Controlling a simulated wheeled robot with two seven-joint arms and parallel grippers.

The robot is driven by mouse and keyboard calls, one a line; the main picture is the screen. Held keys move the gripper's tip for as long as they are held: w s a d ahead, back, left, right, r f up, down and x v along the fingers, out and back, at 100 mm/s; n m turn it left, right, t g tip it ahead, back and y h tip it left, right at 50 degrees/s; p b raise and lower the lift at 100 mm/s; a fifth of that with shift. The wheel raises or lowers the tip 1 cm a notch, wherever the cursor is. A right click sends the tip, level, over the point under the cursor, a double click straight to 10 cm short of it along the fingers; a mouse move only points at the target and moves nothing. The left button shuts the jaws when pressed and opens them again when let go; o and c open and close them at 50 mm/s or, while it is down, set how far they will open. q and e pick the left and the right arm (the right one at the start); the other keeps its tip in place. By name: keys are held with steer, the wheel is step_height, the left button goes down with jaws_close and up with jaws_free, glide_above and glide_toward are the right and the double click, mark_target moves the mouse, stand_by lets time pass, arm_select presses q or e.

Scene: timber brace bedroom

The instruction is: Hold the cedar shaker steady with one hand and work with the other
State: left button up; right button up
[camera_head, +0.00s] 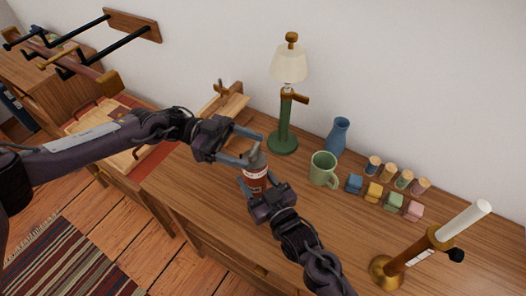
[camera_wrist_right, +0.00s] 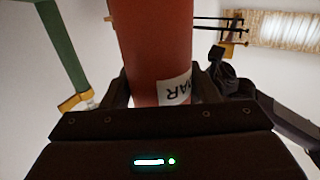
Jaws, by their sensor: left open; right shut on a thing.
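The cedar shaker (camera_head: 256,177) is a reddish-brown cylinder with a white label and a greyish top, standing upright on the wooden desk. My right gripper (camera_head: 258,188) is shut on its body from the front. In the right wrist view the shaker (camera_wrist_right: 152,45) fills the space between the fingers of my right gripper (camera_wrist_right: 160,98), with part of its label showing. My left gripper (camera_head: 252,148) is open at the shaker's top, coming from the left. I cannot tell whether its fingers touch the top. The shaker's lower part is partly hidden by my right gripper.
Behind stands a green lamp (camera_head: 283,125). To the right are a green mug (camera_head: 323,169), a blue vase (camera_head: 339,135), several small coloured blocks (camera_head: 374,192) and corked jars (camera_head: 404,179), and a brass candle holder (camera_head: 405,256). A wooden stand (camera_head: 226,104) is behind my left gripper.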

mark_target(252, 150)
arm_select(q)
steer(key=shift+x, duration=2.3)
steer(key=shift+c, duration=0.2)
steer(key=c, duration=1)
